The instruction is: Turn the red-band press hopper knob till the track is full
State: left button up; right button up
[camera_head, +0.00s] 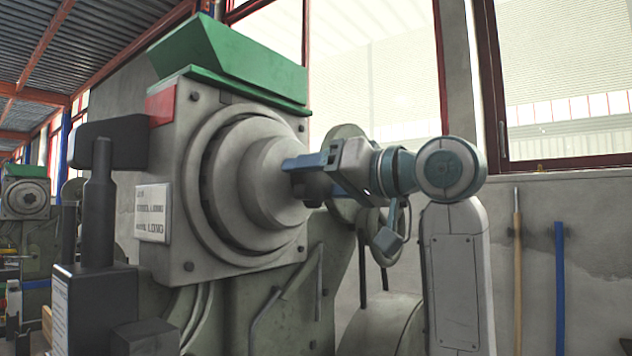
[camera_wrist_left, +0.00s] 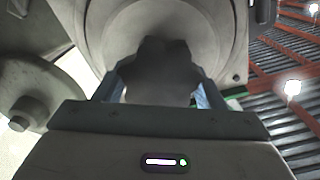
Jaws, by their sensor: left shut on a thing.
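The press (camera_head: 172,240) with the red band (camera_head: 160,107) fills the left and middle of the head view. It has a green hopper (camera_head: 230,65) on top and a large round stepped grey housing (camera_head: 262,185) on its face. My left gripper (camera_head: 308,175) is at the front of this housing, its fingers shut on a dark knob (camera_head: 316,188) that the fingers partly hide. In the left wrist view the dark lobed knob (camera_wrist_left: 158,70) sits between the two fingers, in front of the round housing (camera_wrist_left: 150,20). I cannot make out the track or its fill. My right gripper is not in view.
A dark upright post on a box (camera_head: 97,215) stands at the near left. Another green-topped press (camera_head: 25,195) stands farther back at the left. A large wheel (camera_head: 345,150) is behind my gripper. A wooden pole (camera_head: 517,270) and a blue pole (camera_head: 559,290) lean on the right wall.

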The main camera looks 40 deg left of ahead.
pick_arm(q)
jog(key=shift+f+n, duration=0.15)
jog(key=shift+n, duration=0.45)
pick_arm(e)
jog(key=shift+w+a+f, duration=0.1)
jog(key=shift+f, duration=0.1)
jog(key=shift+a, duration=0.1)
pick_arm(q)
jog(key=o, duration=1)
jog(key=shift+d, duration=0.1)
jog(key=shift+w+d, duration=0.1)
jog(key=shift+d, duration=0.4)
jog(key=w+d+b, duration=0.1)
jog(key=d, duration=0.8)
jog(key=shift+d+b, duration=0.35)
jog(key=shift+b, duration=0.05)
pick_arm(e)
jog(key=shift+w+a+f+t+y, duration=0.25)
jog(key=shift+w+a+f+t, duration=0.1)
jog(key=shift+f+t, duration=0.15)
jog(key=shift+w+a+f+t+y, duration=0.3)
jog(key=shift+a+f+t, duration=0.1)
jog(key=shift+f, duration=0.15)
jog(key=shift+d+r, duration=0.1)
